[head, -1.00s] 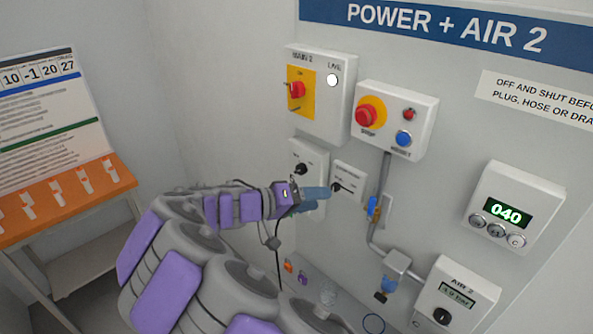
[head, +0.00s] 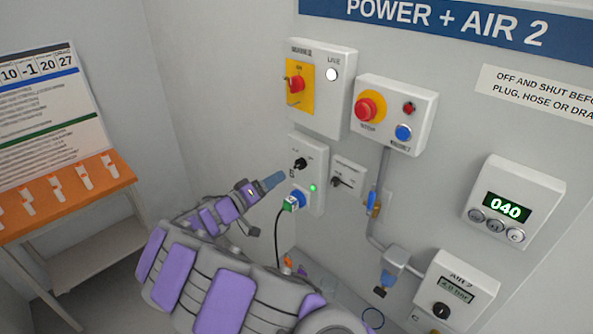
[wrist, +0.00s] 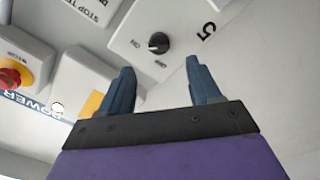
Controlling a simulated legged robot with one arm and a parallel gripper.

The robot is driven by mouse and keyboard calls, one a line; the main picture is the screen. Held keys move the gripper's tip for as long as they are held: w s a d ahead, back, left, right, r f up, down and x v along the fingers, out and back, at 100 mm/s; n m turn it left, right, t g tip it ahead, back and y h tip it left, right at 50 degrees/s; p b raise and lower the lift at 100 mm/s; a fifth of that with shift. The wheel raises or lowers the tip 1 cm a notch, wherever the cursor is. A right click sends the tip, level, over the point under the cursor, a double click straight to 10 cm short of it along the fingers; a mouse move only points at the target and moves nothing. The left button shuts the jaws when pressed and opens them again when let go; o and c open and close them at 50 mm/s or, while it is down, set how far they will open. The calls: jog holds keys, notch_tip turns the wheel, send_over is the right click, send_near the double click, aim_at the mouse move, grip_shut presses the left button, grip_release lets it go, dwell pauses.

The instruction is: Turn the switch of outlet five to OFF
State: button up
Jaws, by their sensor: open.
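The outlet five box (head: 314,160) is on the wall, with a black rotary switch (head: 299,164) at its top. A blue socket below holds a plug (head: 289,204) with a black cable, and a green lamp (head: 313,188) is lit. In the wrist view the switch (wrist: 158,43) has ON and OFF labels and a large 5 beside it. Its exact pointing direction is hard to tell. My gripper (head: 274,180) is just left of the box, apart from the switch. In the wrist view my gripper (wrist: 160,70) is open and empty, with the switch beyond its fingertips.
A second small switch plate (head: 348,178) is right of the box. A red stop button (head: 369,108) and a main switch (head: 296,84) are above. A pipe with a blue valve (head: 372,200) runs down to the right. An orange shelf (head: 70,200) stands at the left.

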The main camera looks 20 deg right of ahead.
aim_at(297, 167)
jog(key=b+x, duration=0.1)
jog(key=x, duration=0.9)
jog(key=shift+a, duration=0.55)
jog(key=shift+c, duration=1.1)
jog(key=shift+d, duration=0.3)
jog(key=c, duration=0.8)
